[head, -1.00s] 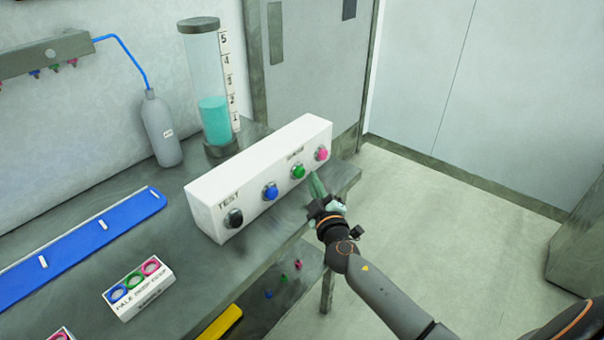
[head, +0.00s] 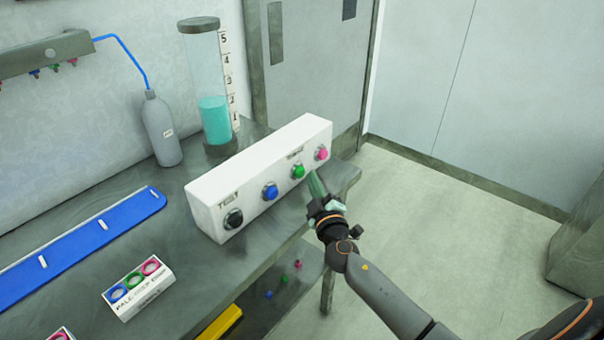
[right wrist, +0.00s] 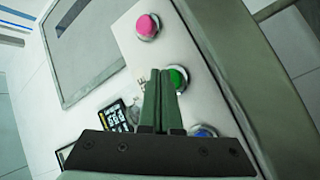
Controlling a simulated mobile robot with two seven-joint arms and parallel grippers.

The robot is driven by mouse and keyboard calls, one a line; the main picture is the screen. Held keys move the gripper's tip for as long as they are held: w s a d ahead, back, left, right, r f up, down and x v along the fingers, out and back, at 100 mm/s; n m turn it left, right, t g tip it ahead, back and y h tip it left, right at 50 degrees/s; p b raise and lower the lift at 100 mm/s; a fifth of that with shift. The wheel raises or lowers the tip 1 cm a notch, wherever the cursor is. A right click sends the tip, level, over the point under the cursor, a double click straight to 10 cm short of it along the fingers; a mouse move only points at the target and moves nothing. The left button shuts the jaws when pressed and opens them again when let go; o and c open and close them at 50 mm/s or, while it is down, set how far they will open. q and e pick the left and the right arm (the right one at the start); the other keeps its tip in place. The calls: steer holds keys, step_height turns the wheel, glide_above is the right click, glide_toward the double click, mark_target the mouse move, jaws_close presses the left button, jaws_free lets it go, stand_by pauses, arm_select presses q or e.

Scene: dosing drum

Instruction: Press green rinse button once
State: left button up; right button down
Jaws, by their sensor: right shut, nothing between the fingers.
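The white button box (head: 262,172) stands on the grey bench and carries a black, a blue, a green and a pink button in a row. The green button (head: 298,171) is third from the left; it also shows in the right wrist view (right wrist: 178,77), partly behind my fingers. My right gripper (head: 315,178) is shut and empty, its fingertips just in front of and slightly right of the green button in the head view. In the right wrist view its fingertips (right wrist: 161,72) lie beside the green button; I cannot tell whether they touch. My left gripper is not in view.
The pink button (head: 321,153) and blue button (head: 270,191) flank the green one. Behind the box stands a clear cylinder (head: 213,90) with teal liquid beside a grey bottle (head: 160,130). A blue strip (head: 80,245) and a ring holder (head: 138,288) lie left. Floor at right is clear.

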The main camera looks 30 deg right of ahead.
steer(key=shift+w+a, duration=0.15)
steer(key=shift+w, duration=0.2)
steer(key=shift+w+a+b, duration=0.2)
steer(key=shift+w+b, duration=0.2)
steer(key=shift+w, duration=0.05)
stand_by(0.7)
steer(key=shift+s, duration=0.1)
steer(key=shift+s+d, duration=0.35)
steer(key=shift+s, duration=0.4)
steer(key=shift+s+d, duration=0.35)
steer(key=shift+s, duration=0.4)
steer(key=shift+s+d, duration=0.3)
steer(key=shift+s, duration=0.5)
steer(key=shift+s+d, duration=0.35)
steer(key=shift+s, duration=0.4)
